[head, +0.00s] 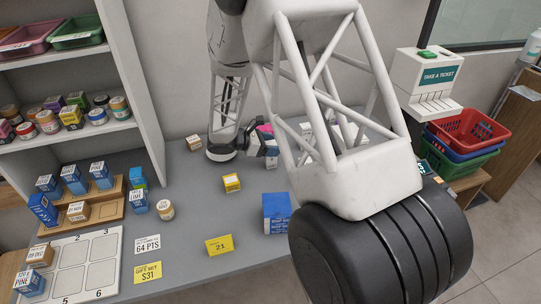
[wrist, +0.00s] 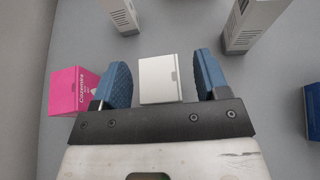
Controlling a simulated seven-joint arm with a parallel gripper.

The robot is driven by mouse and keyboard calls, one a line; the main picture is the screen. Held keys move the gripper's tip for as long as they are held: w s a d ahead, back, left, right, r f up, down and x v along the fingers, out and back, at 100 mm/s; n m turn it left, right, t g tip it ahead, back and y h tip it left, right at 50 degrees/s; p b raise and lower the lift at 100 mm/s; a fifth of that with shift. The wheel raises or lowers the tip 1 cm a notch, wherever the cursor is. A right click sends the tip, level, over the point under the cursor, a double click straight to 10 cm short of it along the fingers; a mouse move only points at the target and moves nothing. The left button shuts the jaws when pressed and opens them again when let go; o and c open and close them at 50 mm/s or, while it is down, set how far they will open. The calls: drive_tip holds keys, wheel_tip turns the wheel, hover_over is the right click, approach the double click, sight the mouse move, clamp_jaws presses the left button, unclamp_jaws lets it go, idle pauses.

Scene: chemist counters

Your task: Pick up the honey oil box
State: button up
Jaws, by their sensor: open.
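My gripper (wrist: 162,62) is open in the wrist view, with one blue finger pad on each side of a small white box (wrist: 160,82). Gaps show between the box and both fingers. Its visible faces are plain, so I cannot tell whether it is the honey oil box. A pink box (wrist: 73,90) with lettering lies just outside the left finger. In the head view my gripper (head: 257,146) is small, low over the back of the counter, beside the pink box (head: 265,129). No honey label is readable in either view.
Pale boxes (wrist: 255,22) stand beyond the fingers. A shelf (head: 75,135) is at left; the counter's middle is mostly clear.

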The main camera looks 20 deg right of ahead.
idle(0.3)
drive_tip(key=c, duration=1)
drive_tip(key=shift+r, duration=0.15)
drive_tip(key=shift+r, duration=0.7)
wheel_tip(320, 180, up, 2)
drive_tip(key=shift+r, duration=0.1)
drive_tip(key=s+a+r, duration=0.1)
drive_tip(key=s, duration=1.5)
drive_tip(key=shift+a, duration=0.3)
drive_tip(key=shift+r, duration=0.1)
